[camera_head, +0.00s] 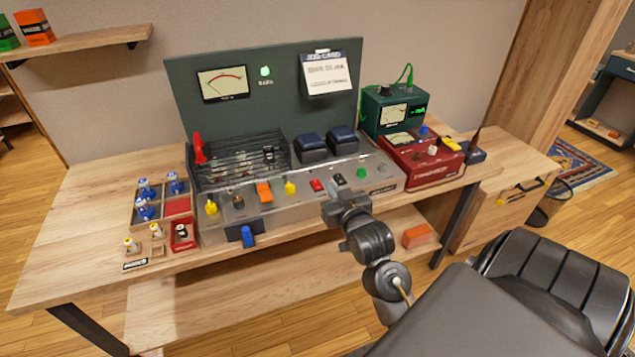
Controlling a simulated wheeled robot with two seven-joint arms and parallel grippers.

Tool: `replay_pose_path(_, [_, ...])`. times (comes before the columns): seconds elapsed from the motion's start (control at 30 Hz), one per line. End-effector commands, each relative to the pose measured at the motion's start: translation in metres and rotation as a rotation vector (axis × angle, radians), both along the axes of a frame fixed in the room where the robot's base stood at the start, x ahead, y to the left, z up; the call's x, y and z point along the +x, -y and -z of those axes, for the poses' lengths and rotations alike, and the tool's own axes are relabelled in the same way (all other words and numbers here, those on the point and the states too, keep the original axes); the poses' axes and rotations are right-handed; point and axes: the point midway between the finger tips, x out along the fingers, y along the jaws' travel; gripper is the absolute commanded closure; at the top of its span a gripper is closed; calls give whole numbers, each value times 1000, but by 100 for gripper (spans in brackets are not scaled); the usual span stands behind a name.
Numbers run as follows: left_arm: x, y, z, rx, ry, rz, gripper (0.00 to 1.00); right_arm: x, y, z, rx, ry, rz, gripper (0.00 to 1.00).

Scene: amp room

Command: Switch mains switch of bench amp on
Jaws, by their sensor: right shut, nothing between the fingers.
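The bench amp is the wide grey unit (300,203) on the bench, with a dark green back panel (190,125) behind it. Its sloping front carries yellow knobs, an orange switch (264,191), a red rocker switch (316,186), a black switch (339,179) and a green button or lamp (361,173). I cannot read which is the mains switch or its position. My right gripper (334,203) is shut and empty, at the amp's front edge just below the red and black switches. Whether it touches the amp is unclear. My left gripper is out of view.
A red unit (424,164) and a green metered box (395,113) stand right of the amp. A wooden tray (140,235) of blue and white parts is at left. A blue tab (248,237) hangs at the amp's front.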

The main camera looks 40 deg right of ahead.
Motion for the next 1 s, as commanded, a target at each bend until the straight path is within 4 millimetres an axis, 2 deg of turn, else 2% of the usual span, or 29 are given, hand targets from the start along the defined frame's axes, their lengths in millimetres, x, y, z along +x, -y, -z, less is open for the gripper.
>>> replay_pose_path(0.17, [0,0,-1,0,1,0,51,6,2,1,1,-2,-1,100])
replay_pose_path(0.27, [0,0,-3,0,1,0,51,17,5,2,1,-1,-1,100])
replay_pose_path(0.7, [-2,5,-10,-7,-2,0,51,97,34,13,3,-3,1,100])
replay_pose_path(0.8, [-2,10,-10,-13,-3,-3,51,95,34,33,3,-7,1,100])
replay_pose_path(1.0, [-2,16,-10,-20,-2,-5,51,97,34,50,3,-4,0,100])
